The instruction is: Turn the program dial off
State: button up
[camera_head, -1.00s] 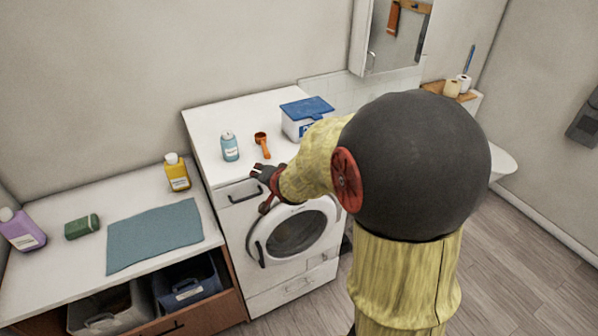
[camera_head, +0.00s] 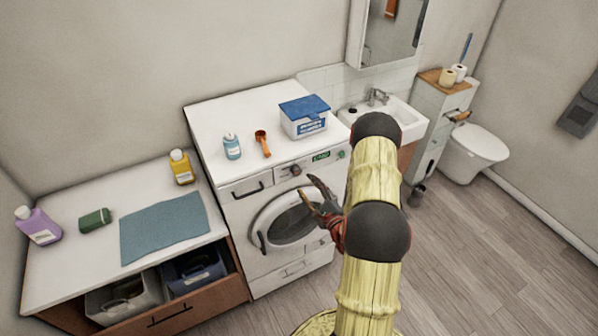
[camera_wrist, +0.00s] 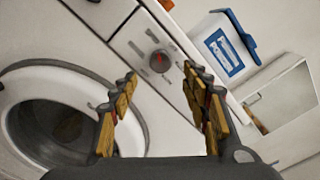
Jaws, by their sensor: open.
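The program dial (camera_head: 295,170) is a dark round knob on the white washing machine (camera_head: 262,205), on the front panel left of a green display. In the wrist view the dial (camera_wrist: 160,61) has a red mark on its face and sits on a light panel, beyond and between my fingertips. My gripper (camera_head: 318,194) is open and empty in front of the machine, below and to the right of the dial. It also shows in the wrist view (camera_wrist: 160,88), with both fingers apart and the dial clear of them.
A second green-centred knob (camera_head: 341,154) is right of the display. The round door (camera_head: 286,222) is closed below.

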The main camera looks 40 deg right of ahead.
aim_at(298, 174)
jog(key=shift+p+x, duration=0.6)
jog(key=shift+x, duration=3.2)
jog(key=shift+d, duration=0.1)
jog(key=shift+c, duration=1.4)
jog(key=c, duration=0.8)
jog(key=shift+c, duration=0.4)
jog(key=shift+b, duration=0.4)
